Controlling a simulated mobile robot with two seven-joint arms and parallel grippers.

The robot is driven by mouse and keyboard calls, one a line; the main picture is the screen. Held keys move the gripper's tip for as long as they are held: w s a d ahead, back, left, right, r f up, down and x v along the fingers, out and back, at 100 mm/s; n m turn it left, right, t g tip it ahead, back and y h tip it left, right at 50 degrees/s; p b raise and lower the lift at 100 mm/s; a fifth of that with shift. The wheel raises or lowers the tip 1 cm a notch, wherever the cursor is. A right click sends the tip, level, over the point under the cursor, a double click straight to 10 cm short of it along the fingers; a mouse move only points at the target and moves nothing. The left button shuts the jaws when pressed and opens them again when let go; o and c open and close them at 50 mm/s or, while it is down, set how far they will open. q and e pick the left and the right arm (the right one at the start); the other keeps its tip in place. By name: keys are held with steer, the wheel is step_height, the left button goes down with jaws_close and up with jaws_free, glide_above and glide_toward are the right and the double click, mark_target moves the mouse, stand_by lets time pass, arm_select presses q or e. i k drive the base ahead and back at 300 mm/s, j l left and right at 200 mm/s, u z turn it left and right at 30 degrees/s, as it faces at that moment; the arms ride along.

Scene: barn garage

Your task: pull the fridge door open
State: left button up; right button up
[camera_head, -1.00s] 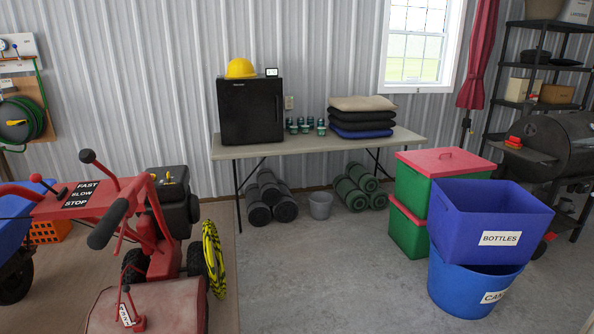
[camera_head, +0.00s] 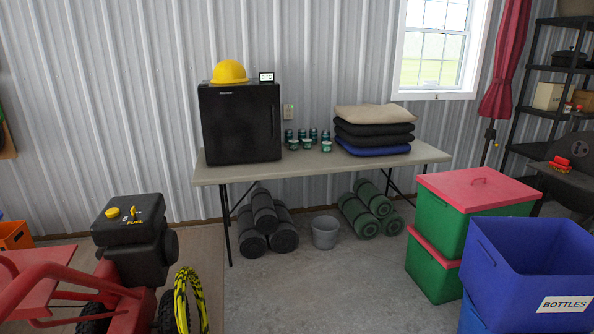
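The fridge (camera_head: 240,124) is a small black box on the left end of a folding table (camera_head: 300,167) against the metal wall. Its door looks closed. A dark vertical handle strip seems to run near the right edge of its front. A yellow hard hat (camera_head: 229,72) and a small display (camera_head: 266,77) sit on top of it. Neither of my grippers shows in the head view.
Several cans and cups (camera_head: 308,141) and a stack of cushions (camera_head: 374,138) share the table. A red machine (camera_head: 118,296) stands front left, and green boxes (camera_head: 474,203) and a blue bottles bin (camera_head: 527,269) stand right. Open concrete floor lies between them.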

mark_target(240, 124)
steer(key=i, duration=1.35)
steer(key=i+u, duration=0.2)
steer(key=i, duration=0.2)
steer(key=i+l+u, duration=0.2)
steer(key=i, duration=0.15)
steer(key=i+l+u, duration=0.2)
steer(key=i, duration=0.2)
steer(key=i+l+u, duration=0.2)
steer(key=i+u, duration=0.15)
steer(key=i+l+u, duration=0.35)
